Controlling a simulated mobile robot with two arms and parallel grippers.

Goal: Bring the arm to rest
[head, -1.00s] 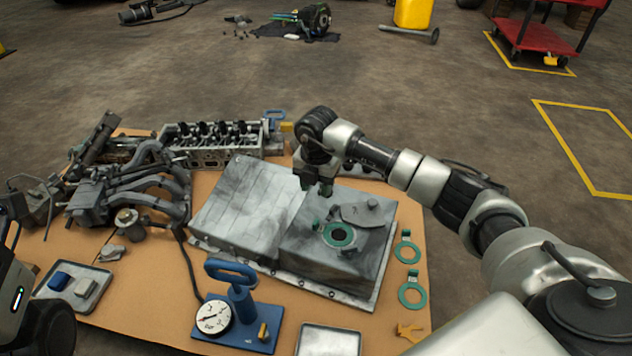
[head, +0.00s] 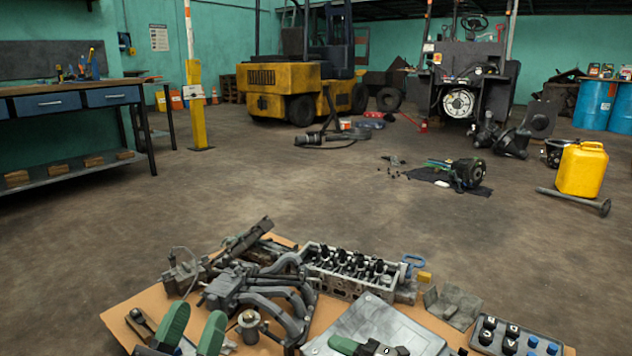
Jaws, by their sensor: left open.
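My left gripper (head: 192,332) is at the bottom edge of the head view, over the left part of the workbench (head: 125,312). Its two green-padded fingers stand apart with nothing between them. A grey manifold (head: 270,295) lies just to its right. Another green pad and a dark part (head: 385,350), apparently my right gripper, show at the bottom edge in front of the grey metal cover (head: 395,325). Most of it is cut off, so its jaws cannot be read.
A cylinder head (head: 350,272) lies at the bench's back edge. A dark panel with blue and white knobs (head: 515,338) is at the right. Beyond is open floor, with a yellow can (head: 582,168), a yellow forklift part (head: 285,90) and a blue-drawered workbench (head: 60,102).

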